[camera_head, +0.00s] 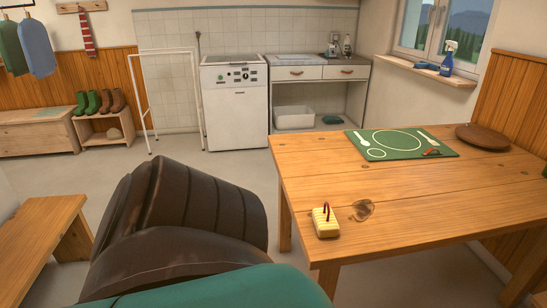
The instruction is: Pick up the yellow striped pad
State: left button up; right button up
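The yellow striped pad (326,223) is a small, pale yellow block with stripes. It lies on the wooden table (450,212) near its front left corner. A thin dark red loop stands up from its top. Neither of my grippers shows in the head view, and nothing is touching the pad.
A brown smudge or flat translucent thing (362,210) lies right of the pad. Farther back are a green placemat (377,155) and a round brown cushion (483,137). A large dark brown ribbed form (180,210) fills the lower left foreground. The table's front right is bare.

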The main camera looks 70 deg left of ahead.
aim_at(326, 223)
jog(key=u, duration=1.9)
